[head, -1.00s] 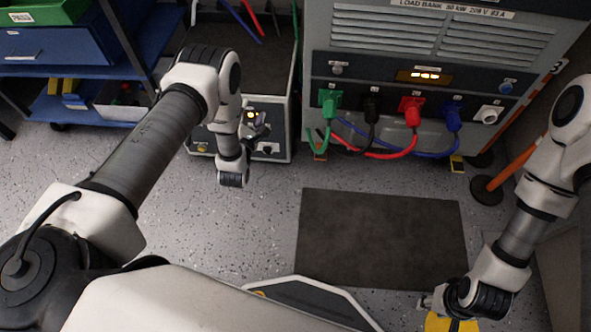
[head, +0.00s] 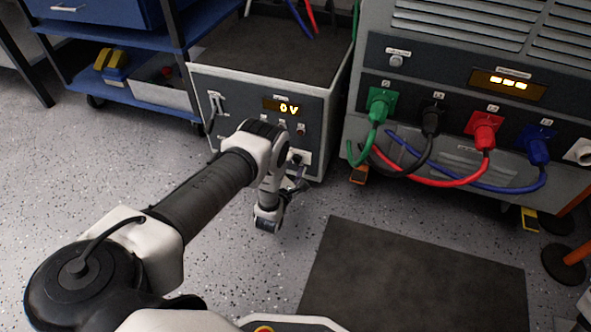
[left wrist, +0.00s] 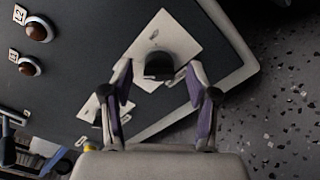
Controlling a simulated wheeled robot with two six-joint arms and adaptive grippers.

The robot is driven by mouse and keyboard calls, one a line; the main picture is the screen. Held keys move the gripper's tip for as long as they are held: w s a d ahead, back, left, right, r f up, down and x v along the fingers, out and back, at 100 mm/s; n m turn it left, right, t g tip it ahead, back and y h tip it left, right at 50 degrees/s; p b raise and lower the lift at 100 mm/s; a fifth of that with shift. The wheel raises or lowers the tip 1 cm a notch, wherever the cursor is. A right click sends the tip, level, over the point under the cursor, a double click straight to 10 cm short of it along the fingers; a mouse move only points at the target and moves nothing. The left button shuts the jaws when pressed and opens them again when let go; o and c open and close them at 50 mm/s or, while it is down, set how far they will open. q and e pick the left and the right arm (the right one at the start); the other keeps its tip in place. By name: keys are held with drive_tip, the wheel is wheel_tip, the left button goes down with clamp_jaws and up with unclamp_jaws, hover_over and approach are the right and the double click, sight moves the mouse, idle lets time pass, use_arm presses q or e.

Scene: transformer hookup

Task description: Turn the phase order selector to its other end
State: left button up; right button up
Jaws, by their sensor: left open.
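The phase order selector is a black knob (left wrist: 158,66) on a white plate (left wrist: 178,42), low on the front panel of the grey transformer cabinet (head: 252,88). In the head view the plate (head: 303,157) shows at the panel's lower right, partly behind my left arm. My left gripper (left wrist: 158,76) is open, with one finger on each side of the knob in the left wrist view. I cannot tell whether the fingers touch it or how deep they reach. In the head view the left gripper (head: 295,184) is small and partly hidden by its wrist. My right gripper is out of view.
Round red-brown indicators (left wrist: 37,31) sit on the panel beside the selector. The cabinet display (head: 283,107) reads 0V. A load bank (head: 440,75) with green, black, red and blue cables stands to the right. A dark mat (head: 415,275) lies on open floor. A blue cart (head: 140,85) stands left.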

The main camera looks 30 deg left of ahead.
use_arm(q)
drive_tip(key=shift+w+a, duration=0.1)
drive_tip(key=shift+w, duration=0.25)
drive_tip(key=shift+r, duration=0.1)
clamp_jaws()
drive_tip(key=shift+m, duration=0.3)
drive_tip(key=m+p, duration=0.1)
drive_tip(key=m, duration=0.6)
drive_tip(key=shift+m+p, duration=0.4)
drive_tip(key=m, duration=0.3)
drive_tip(key=shift+f+m, duration=0.2)
drive_tip(key=shift+m, duration=0.1)
drive_tip(key=shift+m+p, duration=0.5)
drive_tip(key=shift+m, duration=1.5)
